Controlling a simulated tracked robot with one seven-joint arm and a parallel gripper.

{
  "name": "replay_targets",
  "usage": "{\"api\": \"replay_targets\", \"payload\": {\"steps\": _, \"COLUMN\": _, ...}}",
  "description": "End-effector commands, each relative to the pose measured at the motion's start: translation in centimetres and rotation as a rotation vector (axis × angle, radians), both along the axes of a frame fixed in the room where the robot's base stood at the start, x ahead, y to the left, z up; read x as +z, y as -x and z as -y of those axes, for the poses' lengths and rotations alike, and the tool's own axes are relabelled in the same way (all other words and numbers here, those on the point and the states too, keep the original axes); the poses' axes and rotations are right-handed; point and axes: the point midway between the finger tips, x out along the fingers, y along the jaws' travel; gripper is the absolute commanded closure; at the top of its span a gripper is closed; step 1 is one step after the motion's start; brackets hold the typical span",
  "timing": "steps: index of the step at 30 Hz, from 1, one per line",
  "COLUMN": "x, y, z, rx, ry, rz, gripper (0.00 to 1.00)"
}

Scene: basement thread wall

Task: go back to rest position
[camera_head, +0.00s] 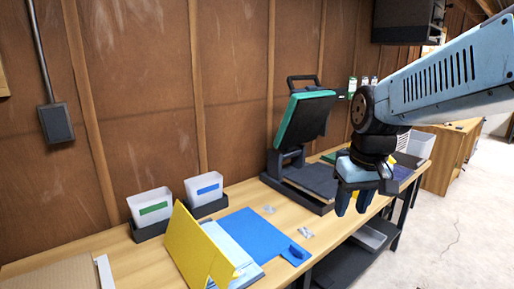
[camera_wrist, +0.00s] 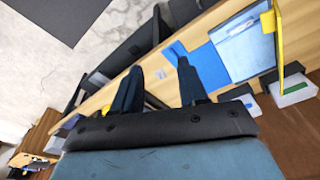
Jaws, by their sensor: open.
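My gripper (camera_head: 353,200) hangs at the right of the head view, fingers pointing down, above the front edge of the wooden workbench (camera_head: 92,244). In the wrist view my gripper (camera_wrist: 158,80) shows two dark blue fingers spread apart with nothing between them. Beyond the fingertips are the bench top and, past its edge, the floor. The fingers look apart from everything on the bench.
A black press with a raised green lid (camera_head: 303,118) stands at the bench's back. A yellow board (camera_head: 200,250), a blue mat (camera_head: 252,233) and two white bins (camera_head: 150,205) (camera_head: 204,187) are to the left. Pale floor (camera_head: 450,230) is clear at right.

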Motion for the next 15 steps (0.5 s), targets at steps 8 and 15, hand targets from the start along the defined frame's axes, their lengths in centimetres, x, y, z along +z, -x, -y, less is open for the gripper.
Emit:
{"api": "replay_targets", "payload": {"steps": 8, "x": 2.9, "y": 3.2, "z": 2.6, "rx": -0.113, "ry": -0.005, "rz": 0.202, "gripper": 0.57}}
{"api": "replay_targets", "payload": {"steps": 15, "x": 4.1, "y": 4.8, "z": 3.8, "rx": -0.17, "ry": -0.021, "rz": 0.304, "gripper": 0.57}}
